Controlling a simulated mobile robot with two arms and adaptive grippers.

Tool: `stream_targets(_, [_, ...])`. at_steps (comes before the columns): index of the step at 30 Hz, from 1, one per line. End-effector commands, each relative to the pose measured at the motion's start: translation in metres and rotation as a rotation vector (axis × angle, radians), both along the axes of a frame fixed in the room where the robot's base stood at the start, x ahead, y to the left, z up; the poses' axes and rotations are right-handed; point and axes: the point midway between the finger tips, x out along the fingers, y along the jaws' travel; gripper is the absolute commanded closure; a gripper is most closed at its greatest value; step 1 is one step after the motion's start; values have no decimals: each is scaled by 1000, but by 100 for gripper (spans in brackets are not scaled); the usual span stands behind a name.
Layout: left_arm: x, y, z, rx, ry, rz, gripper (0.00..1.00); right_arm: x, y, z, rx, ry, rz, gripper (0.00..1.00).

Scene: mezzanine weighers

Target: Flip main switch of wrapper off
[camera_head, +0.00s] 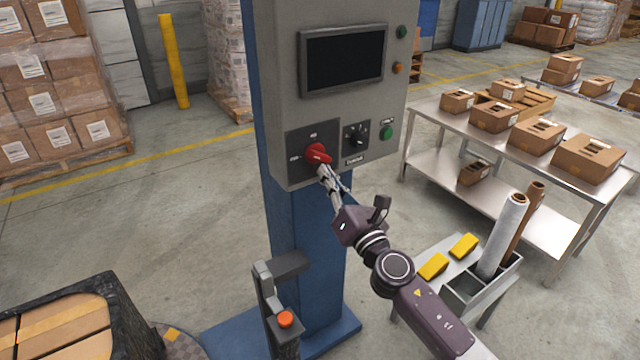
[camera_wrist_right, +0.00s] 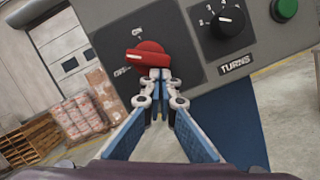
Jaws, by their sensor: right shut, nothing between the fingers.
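The wrapper's grey control box (camera_head: 290,60) sits on a blue column (camera_head: 300,240). Its red rotary main switch (camera_head: 318,154) is on a dark plate at the box's lower left. In the right wrist view the red switch (camera_wrist_right: 148,56) has ON above it and OFF to its left. Its handle lies roughly sideways, with one end toward OFF. My right gripper (camera_head: 322,172) is shut and empty, with its fingertips at the lower edge of the switch. In the wrist view the tips (camera_wrist_right: 155,76) overlap the switch's underside; I cannot tell whether they touch. My left gripper is out of view.
A black TURNS dial (camera_head: 356,136) and green button (camera_head: 387,133) are right of the switch, below a dark screen (camera_head: 343,58). A bracket with an orange-red button (camera_head: 285,319) stands below. A steel table (camera_head: 425,112) with cartons is at right.

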Motion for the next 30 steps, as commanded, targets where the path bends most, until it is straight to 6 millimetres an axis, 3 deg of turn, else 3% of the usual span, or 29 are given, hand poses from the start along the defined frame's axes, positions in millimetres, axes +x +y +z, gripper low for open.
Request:
stream_targets(6, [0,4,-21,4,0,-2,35,4,-6,-2,-160,-119,0,100])
stream_targets(15, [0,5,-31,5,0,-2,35,8,-11,3,-317,-232,0,100])
stream_targets(30, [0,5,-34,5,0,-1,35,10,-13,5,-311,-227,0,100])
